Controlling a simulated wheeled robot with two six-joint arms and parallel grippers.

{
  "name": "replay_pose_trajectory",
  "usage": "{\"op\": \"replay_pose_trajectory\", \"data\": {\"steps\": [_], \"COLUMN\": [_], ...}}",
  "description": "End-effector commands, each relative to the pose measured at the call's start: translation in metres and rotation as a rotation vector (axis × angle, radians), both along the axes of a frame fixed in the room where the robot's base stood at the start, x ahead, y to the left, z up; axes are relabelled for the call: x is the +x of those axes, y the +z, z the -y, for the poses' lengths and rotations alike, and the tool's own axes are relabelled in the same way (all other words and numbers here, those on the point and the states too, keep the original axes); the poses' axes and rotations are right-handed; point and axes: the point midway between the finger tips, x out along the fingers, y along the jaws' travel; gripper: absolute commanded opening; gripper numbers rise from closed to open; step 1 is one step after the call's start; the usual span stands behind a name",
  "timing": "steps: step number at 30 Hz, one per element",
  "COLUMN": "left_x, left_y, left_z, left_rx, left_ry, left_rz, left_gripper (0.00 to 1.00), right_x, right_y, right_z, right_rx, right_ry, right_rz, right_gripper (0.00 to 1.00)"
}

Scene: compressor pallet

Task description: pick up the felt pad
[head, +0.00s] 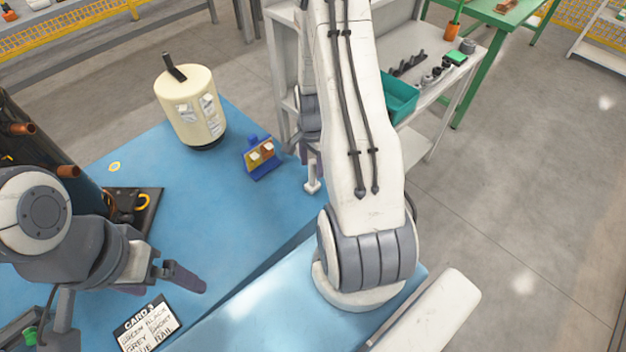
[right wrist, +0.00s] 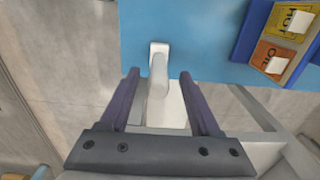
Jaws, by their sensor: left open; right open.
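I cannot identify a felt pad with certainty in either view. A small pale grey-white piece (right wrist: 158,52) with a flat end lies at the blue table's edge in the right wrist view, between and just beyond the fingertips of my right gripper (right wrist: 159,76). It shows in the head view as a pale upright piece (head: 312,182). My right gripper is open, and I cannot tell whether it touches the piece. In the head view my arm partly hides that gripper. My left gripper (head: 172,272) is open over the blue table, above the card.
The blue table (head: 215,235) holds a cream cylinder (head: 187,105), a blue holder (head: 260,157) with yellow and orange labelled parts, and a lettered card (head: 147,323). A dark cylinder (head: 45,150) stands at left. A shelf with a teal bin (head: 398,97) stands beyond. The table's middle is clear.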

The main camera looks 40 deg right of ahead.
Motion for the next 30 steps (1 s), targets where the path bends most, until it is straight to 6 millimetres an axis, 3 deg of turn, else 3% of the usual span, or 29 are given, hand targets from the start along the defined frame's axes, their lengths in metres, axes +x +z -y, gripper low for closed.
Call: {"op": "replay_pose_trajectory", "data": {"steps": [6, 15, 20, 30], "left_x": [0.0, 0.0, 0.0, 0.0], "left_y": [0.005, 0.004, 0.004, 0.004], "left_z": [0.0, 0.0, 0.0, 0.0], "left_rx": [0.0, 0.0, 0.0, 0.0], "left_ry": [0.0, 0.0, 0.0, 0.0], "left_rz": [0.0, 0.0, 0.0, 0.0], "left_gripper": [1.0, 1.0, 1.0, 1.0], "right_x": [-0.003, -0.002, -0.002, -0.002], "right_y": [-0.029, -0.033, -0.033, -0.032], "right_z": [0.0, 0.0, 0.0, 0.0], "right_rx": [0.001, -0.001, 0.0, -0.001], "right_ry": [0.001, 0.001, 0.001, 0.001], "right_rz": [-0.002, 0.0, 0.0, 0.0], "right_gripper": [0.64, 0.64, 0.02, 0.0]}}
